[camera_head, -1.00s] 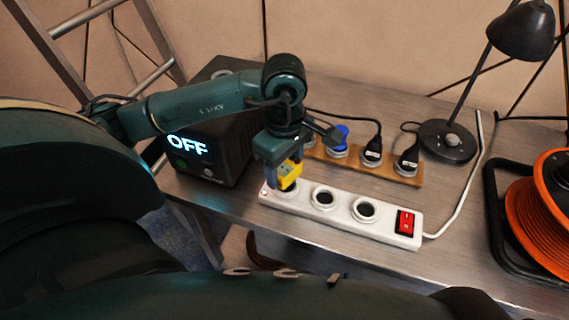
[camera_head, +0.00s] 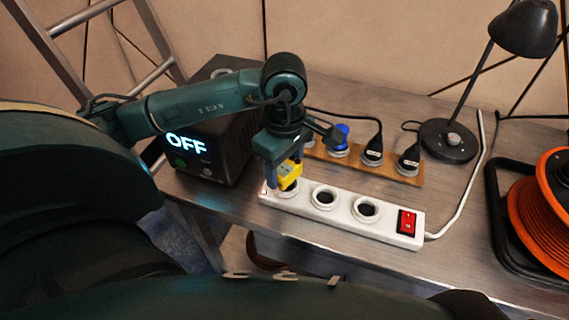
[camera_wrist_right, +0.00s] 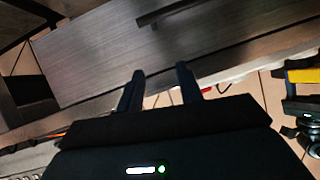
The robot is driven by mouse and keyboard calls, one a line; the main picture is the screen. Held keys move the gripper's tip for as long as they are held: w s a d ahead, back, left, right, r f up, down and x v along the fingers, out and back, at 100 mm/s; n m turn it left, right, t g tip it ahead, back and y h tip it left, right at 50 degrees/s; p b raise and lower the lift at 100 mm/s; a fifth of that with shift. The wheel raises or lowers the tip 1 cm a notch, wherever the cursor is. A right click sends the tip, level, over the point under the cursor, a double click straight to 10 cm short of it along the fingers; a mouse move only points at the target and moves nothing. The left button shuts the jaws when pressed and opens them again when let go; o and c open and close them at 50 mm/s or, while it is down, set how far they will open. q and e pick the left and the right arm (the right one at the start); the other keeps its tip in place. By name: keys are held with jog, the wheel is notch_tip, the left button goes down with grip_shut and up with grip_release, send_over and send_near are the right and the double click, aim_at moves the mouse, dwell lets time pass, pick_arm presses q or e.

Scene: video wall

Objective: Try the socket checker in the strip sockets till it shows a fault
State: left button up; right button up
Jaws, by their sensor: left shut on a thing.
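The yellow socket checker (camera_head: 290,177) is at the leftmost socket of the white power strip (camera_head: 342,225). My left gripper (camera_head: 284,168) is shut on it from above. The gripper and checker hide most of that socket, so I cannot tell whether the checker is fully seated. No indicator light on the checker can be made out. The middle socket (camera_head: 324,198) and the right socket (camera_head: 366,209) are empty. The strip's red switch (camera_head: 407,222) is at its right end. My right gripper (camera_wrist_right: 160,80) is open and empty in the right wrist view.
Behind the strip, a wooden board (camera_head: 399,174) holds several plugs, one of them blue (camera_head: 338,140). A black box (camera_head: 205,158) reading "OFF" stands left. A black lamp (camera_head: 447,143) and an orange cable reel (camera_head: 543,215) stand right.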

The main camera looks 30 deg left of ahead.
pick_arm(q)
jog(key=shift+f+b, duration=0.9)
jog(key=shift+f, duration=0.05)
jog(key=o, duration=1.5)
jog(key=shift+o, duration=0.2)
jog(key=shift+r, duration=0.15)
jog(key=shift+r+p, duration=1.7)
jog(key=shift+r, duration=1.2)
